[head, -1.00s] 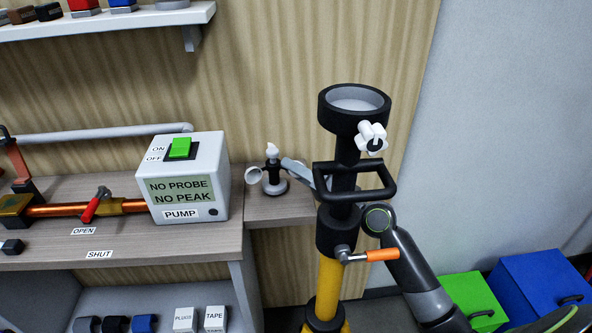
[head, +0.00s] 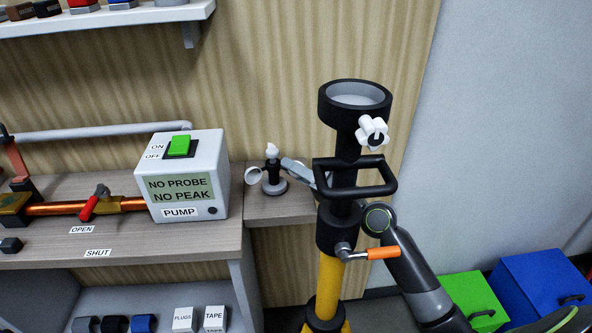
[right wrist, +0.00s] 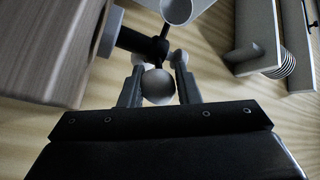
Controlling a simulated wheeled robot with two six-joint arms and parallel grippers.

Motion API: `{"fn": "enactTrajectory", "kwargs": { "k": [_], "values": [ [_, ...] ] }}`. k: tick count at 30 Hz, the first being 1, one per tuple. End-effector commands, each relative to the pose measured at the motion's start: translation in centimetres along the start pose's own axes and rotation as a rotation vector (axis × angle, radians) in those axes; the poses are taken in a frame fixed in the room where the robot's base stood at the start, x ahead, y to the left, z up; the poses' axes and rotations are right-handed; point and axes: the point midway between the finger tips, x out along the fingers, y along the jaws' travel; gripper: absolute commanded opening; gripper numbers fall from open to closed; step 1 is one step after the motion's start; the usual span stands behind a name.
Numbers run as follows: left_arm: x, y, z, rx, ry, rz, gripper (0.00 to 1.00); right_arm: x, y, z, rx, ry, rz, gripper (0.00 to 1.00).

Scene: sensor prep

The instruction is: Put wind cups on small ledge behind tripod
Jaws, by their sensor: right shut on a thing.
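The wind cups (head: 271,178), pale cups on a dark hub with a grey round base and a white knob on top, stand upright on the small ledge (head: 296,207) behind the tripod. The base appears to touch the ledge. My right gripper (head: 284,163) reaches in from behind the tripod (head: 329,285) and is shut on the wind cups. In the right wrist view, the wind cups (right wrist: 157,87) show between the two fingers. The tripod's black column hides part of my right arm. My left gripper is out of view.
The white pump box (head: 183,180) stands on the bench just left of the ledge. The tripod's black handle (head: 386,180) and orange lever (head: 382,253) are close to my right arm. Green (head: 476,300) and blue (head: 540,285) boxes sit low on the right.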

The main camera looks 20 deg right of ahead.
Motion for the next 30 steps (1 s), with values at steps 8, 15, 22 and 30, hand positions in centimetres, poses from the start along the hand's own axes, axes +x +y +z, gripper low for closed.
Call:
{"fn": "enactTrajectory", "kwargs": {
  "k": [8,15,22,30],
  "values": [
    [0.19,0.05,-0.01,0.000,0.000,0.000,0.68,-0.02,0.12,0.08,0.000,0.000,-0.001,0.00],
    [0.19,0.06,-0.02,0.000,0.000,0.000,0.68,-0.02,0.12,0.08,0.000,0.000,-0.001,0.48],
    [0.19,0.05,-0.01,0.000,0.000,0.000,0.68,-0.02,0.13,0.09,0.000,0.000,0.000,0.55],
    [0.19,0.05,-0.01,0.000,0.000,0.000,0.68,-0.03,0.17,0.11,0.000,0.000,0.000,0.77]
  ]
}}
